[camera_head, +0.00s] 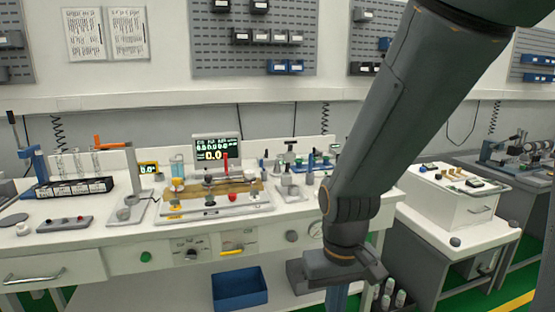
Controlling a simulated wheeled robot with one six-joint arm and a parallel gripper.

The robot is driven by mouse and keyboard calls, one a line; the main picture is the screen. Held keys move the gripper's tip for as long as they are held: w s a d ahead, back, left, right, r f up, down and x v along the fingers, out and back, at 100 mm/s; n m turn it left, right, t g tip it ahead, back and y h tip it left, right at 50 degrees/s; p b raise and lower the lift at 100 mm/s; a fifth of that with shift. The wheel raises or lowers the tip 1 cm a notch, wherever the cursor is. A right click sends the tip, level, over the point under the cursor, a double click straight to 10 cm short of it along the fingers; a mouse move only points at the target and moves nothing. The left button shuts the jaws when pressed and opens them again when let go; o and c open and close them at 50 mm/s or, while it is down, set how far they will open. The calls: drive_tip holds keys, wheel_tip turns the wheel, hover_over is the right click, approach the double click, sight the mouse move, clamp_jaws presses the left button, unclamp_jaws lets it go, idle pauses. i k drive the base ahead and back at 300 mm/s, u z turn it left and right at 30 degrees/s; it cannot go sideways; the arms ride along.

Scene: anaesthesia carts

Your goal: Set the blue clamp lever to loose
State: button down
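I cannot single out the blue clamp lever with certainty. A blue upright stand (38,167) with a dark lever on top is at the far left of the white bench. A small blue fixture (312,160) stands near the bench's right part, beside grey clamp-like parts (291,160). Both are too small to read a lever setting. My arm comes down from the upper right. My gripper (343,267) is at its lower end, in front of the bench's right front and well apart from both blue things. Its fingers are not clearly visible.
A blue bin (240,288) sits below. A white cart (455,205) stands at right.

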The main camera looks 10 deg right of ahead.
sight(264, 172)
drive_tip(key=z, duration=0.05)
drive_tip(key=i, duration=0.95)
drive_tip(key=u, duration=0.7)
